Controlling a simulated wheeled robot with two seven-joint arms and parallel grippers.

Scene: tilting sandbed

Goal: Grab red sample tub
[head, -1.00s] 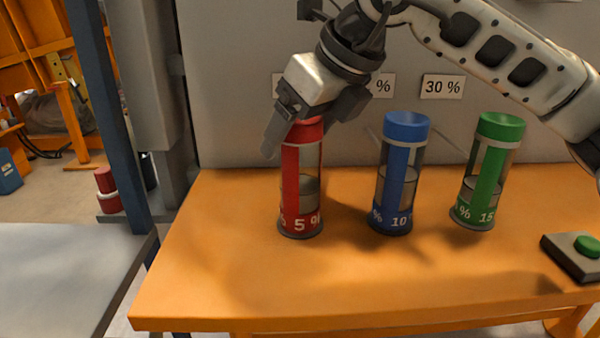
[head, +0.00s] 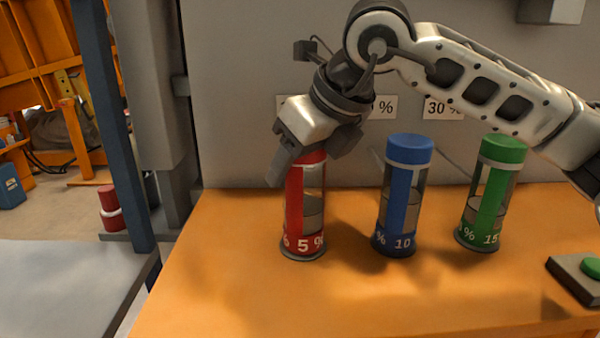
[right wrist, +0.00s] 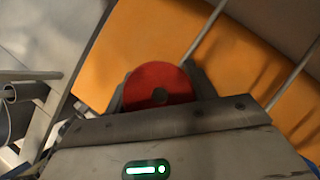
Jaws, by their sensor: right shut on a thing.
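The red sample tub (head: 304,216), marked 5 %, stands upright on the orange table (head: 240,290), at the left of a row of tubs. My right gripper (head: 298,165) comes down over its top from above and is shut on it near the red lid. In the right wrist view the round red lid (right wrist: 158,86) sits between the fingers of my right gripper (right wrist: 160,95). The gripper hides part of the lid in the head view. My left gripper is not in view.
A blue tub (head: 402,200) marked 10 and a green tub (head: 490,195) marked 15 stand to the right. A box with a green button (head: 592,268) is at the right edge. A grey wall is behind. The table front is clear.

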